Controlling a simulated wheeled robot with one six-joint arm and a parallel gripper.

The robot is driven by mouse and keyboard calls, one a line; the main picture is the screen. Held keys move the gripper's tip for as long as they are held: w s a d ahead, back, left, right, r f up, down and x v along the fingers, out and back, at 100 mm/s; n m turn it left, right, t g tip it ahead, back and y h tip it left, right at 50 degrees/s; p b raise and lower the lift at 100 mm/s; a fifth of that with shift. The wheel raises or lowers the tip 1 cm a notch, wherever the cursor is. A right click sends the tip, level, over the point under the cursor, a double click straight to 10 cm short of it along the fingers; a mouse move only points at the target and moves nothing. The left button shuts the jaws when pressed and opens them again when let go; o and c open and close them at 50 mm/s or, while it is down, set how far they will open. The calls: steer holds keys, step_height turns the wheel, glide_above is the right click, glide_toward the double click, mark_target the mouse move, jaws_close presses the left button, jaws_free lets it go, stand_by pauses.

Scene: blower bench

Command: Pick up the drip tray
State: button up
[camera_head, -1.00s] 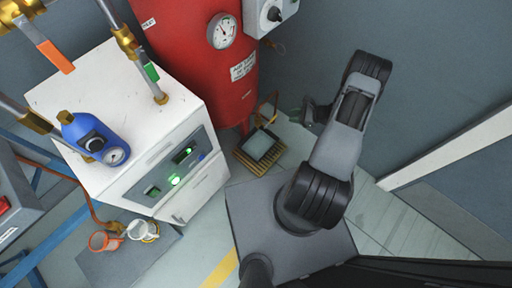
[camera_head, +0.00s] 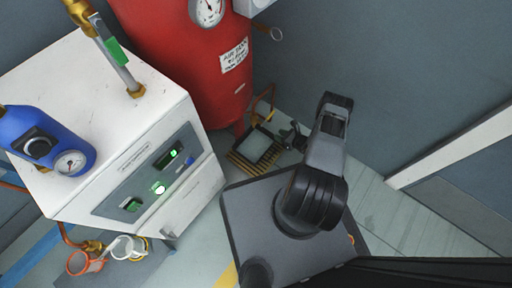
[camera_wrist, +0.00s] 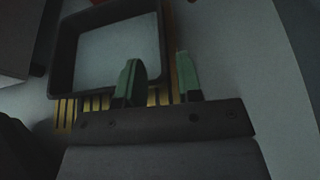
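The drip tray (camera_head: 254,146) is a small black-rimmed tray with a pale grey floor. It sits on a yellow slatted grate at the foot of the red tank. In the wrist view the tray (camera_wrist: 105,46) fills the upper left. My gripper (camera_head: 291,135) is at the tray's right side in the head view. In the wrist view my gripper (camera_wrist: 160,76) is open, its two green-tipped fingers apart. The left finger overlaps the tray's inside and the right one lies outside its right wall. I cannot tell whether either finger touches the wall.
The red air tank (camera_head: 185,60) stands behind the tray. A white cabinet (camera_head: 70,95) with lit buttons stands to the left. Floor at the right is clear.

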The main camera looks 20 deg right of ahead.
steer(key=b+x, duration=0.1)
steer(key=x, duration=0.1)
steer(key=b+x, duration=0.1)
steer(key=x, duration=0.2)
steer(key=shift+s+f+b, duration=0.1)
steer(key=shift+f+b, duration=0.15)
steer(key=shift+b, duration=0.05)
steer(key=shift+w+a, duration=0.25)
steer(key=shift+w, duration=0.1)
steer(key=shift+c, duration=0.2)
jaws_close()
